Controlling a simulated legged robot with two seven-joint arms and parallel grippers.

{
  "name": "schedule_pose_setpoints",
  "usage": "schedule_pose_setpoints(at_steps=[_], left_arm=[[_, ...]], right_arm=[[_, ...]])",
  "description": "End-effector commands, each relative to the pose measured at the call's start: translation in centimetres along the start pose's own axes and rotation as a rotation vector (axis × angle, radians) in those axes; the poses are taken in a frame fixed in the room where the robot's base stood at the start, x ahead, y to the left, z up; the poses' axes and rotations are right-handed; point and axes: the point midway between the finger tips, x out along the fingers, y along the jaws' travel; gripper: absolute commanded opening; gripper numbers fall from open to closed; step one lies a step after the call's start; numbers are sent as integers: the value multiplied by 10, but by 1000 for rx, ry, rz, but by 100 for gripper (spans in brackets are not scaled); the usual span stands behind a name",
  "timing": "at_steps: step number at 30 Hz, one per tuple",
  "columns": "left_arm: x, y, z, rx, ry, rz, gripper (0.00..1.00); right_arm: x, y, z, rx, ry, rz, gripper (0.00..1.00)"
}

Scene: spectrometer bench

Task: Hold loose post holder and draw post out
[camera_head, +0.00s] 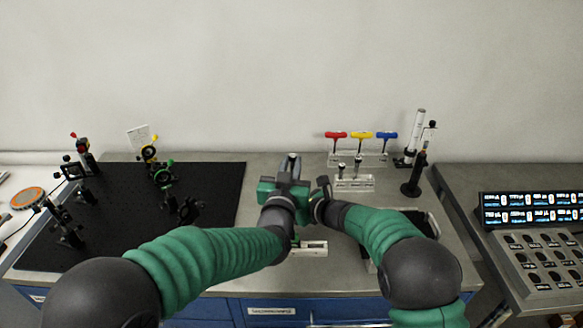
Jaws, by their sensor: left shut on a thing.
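My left gripper (291,165) is over the middle of the bench, its green body in front of its fingertips. It is shut on a small dark and grey upright piece, which looks like the loose post holder. The gripper hides most of it, and I cannot make out the post separately. My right gripper (322,188) is close beside the left one, on its right. Its fingers are small and partly hidden, so I cannot tell if they are open or shut.
A black breadboard (215,180) with several optic mounts lies at left. Behind the grippers is a clear rack (372,158) with red, yellow and blue T-handle drivers; a smaller rack (355,184) stands before it. A black post stand (412,186) is at right, above a dark-rimmed tray (436,220).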

Motion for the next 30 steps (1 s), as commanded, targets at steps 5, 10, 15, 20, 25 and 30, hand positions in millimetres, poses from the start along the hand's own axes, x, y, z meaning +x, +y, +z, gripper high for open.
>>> schedule_pose_setpoints(at_steps=[5, 10, 15, 20, 25, 30], left_arm=[[0, 0, -10, 0, 4, -1, 0], [0, 0, -18, 0, 4, 0, 0], [0, 0, -27, -1, 3, 0, 0], [0, 0, -31, -1, 2, 0, 0], [0, 0, -31, -1, 2, 0, 0], [0, 0, -31, -1, 2, 0, 0]], right_arm=[[0, 0, 0, 0, 0, 0, 0], [0, 0, 0, 0, 0, 0, 0], [0, 0, 0, 0, 0, 0, 0], [0, 0, 0, 0, 0, 0, 0], [0, 0, 0, 0, 0, 0, 0], [0, 0, 0, 0, 0, 0, 0]])
